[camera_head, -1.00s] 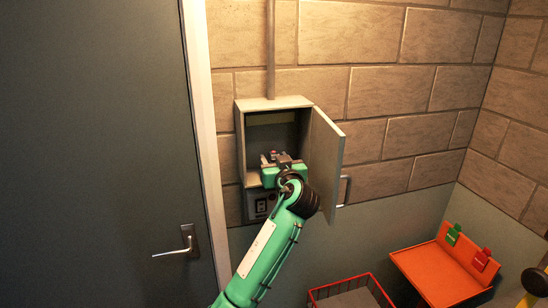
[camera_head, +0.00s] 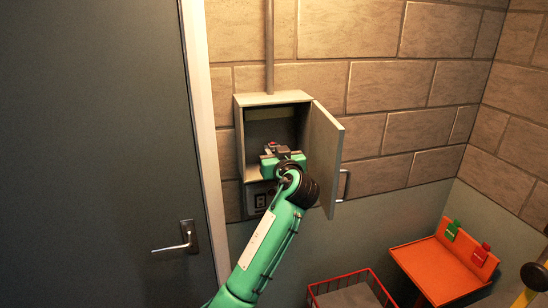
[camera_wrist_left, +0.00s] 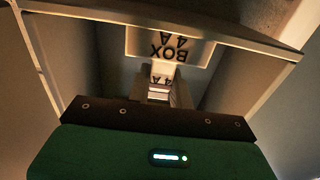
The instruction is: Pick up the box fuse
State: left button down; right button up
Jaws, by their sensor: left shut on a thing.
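In the left wrist view the fingertips (camera_wrist_left: 159,94) are on either side of the fuse. Behind it, a pale label (camera_wrist_left: 170,46) reads "BOX 4 A", upside down in that view. The gripper hides most of the fuse in the head view. My right gripper is not in view.
The box door (camera_head: 324,158) stands open just right of my gripper. A grey room door (camera_head: 100,150) is at the left. Below right are a red wire basket (camera_head: 345,277) and an orange stand (camera_head: 440,268) with green and red tags.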

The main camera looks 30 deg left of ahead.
pick_arm(q)
jog(key=shift+r, duration=0.35)
jog(key=shift+s+d+r+b, duration=0.15)
jog(key=shift+r+b, duration=0.2)
jog(key=shift+b, duration=0.15)
jog(key=shift+s+d+r+b, duration=0.1)
jog(key=shift+r+b, duration=0.25)
jog(key=shift+b, duration=0.1)
jog(key=s+d+b, duration=0.3)
jog(key=s+d, duration=0.1)
jog(key=s, duration=0.3)
jog(key=s+d+b, duration=0.3)
jog(key=s, duration=0.5)
jog(key=shift+s+d+r, duration=0.15)
jog(key=shift+s+d, duration=0.15)
jog(key=shift+d, duration=0.1)
jog(key=shift+r, duration=0.2)
jog(key=shift+r+p, duration=1.45)
jog(key=shift+r, duration=0.05)
jog(key=shift+r, duration=0.1)
